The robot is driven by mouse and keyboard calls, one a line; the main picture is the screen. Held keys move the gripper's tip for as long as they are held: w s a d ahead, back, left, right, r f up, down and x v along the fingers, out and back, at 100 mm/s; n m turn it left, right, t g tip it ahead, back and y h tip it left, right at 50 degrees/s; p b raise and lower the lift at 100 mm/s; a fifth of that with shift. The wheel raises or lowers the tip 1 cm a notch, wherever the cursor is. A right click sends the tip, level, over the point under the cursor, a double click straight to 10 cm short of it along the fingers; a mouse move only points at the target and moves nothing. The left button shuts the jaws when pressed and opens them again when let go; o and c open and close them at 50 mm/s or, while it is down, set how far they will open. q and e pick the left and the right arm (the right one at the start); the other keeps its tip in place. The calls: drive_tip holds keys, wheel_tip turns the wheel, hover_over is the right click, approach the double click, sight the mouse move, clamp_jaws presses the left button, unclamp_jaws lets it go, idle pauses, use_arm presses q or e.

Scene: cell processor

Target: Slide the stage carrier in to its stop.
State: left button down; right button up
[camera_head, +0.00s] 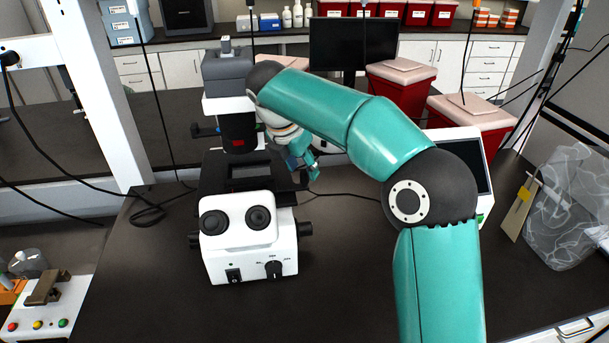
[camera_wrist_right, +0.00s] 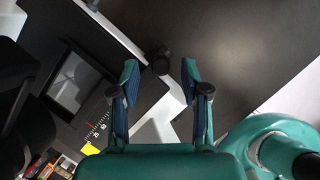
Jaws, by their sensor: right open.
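The microscope (camera_head: 248,232) stands on the dark bench, white with a black stage. The stage carrier appears to be the dark plate (camera_head: 215,178) with a rectangular opening; its plate also shows in the right wrist view (camera_wrist_right: 93,112), beside a scale with white and red marks. My right gripper (camera_head: 303,165) is at the right side of the stage. In the right wrist view its two fingers (camera_wrist_right: 159,78) are apart with nothing gripped. A dark round knob (camera_wrist_right: 161,62) shows between and beyond the fingertips; contact cannot be told. My left gripper is not in view.
A monitor (camera_head: 352,43) and red bins (camera_head: 400,90) stand behind. A white device with a dark screen (camera_head: 470,160) is partly behind my right arm. A clear bag (camera_head: 568,205) lies at the right. The bench in front of the microscope is clear.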

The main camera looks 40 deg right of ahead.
drive_tip(key=shift+x, duration=1.35)
drive_tip(key=shift+c, duration=0.2)
clamp_jaws()
